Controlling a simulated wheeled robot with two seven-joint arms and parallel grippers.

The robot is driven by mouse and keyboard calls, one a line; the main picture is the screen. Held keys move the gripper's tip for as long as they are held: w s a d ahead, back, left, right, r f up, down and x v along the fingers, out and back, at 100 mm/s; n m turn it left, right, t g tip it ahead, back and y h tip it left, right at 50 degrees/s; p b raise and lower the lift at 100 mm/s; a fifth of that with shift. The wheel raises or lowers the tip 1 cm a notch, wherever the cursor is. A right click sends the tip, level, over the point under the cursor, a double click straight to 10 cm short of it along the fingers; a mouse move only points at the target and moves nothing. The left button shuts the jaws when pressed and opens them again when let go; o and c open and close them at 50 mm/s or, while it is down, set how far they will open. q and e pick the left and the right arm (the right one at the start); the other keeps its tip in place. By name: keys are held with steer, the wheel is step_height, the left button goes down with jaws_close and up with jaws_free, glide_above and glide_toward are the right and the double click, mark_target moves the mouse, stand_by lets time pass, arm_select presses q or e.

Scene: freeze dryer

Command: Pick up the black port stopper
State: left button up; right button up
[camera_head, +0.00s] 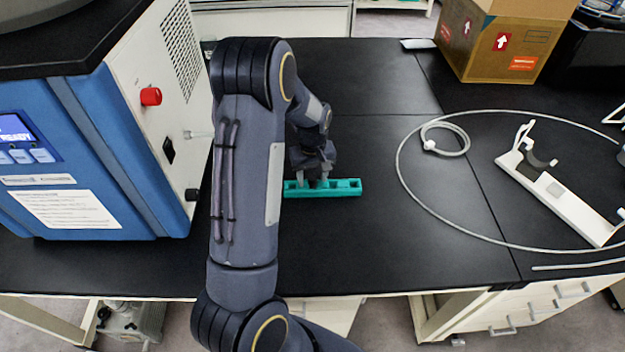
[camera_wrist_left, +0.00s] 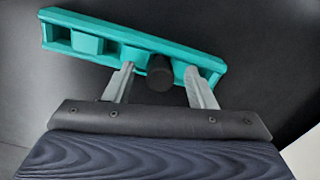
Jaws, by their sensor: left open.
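The stopper cannot be made out in the head view, where the gripper and arm cover that spot. My right gripper is not in view.
A blue and white machine (camera_head: 130,130) with a red knob (camera_head: 151,96) stands at the left. A cardboard box (camera_head: 500,45), a looped pale tube (camera_head: 400,170) and a white stand (camera_head: 560,198) are on the right. The bench between rack and tube is clear.

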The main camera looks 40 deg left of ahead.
arm_select(q)
steer(key=shift+f, duration=0.1)
steer(key=shift+c, duration=0.2)
jaws_close()
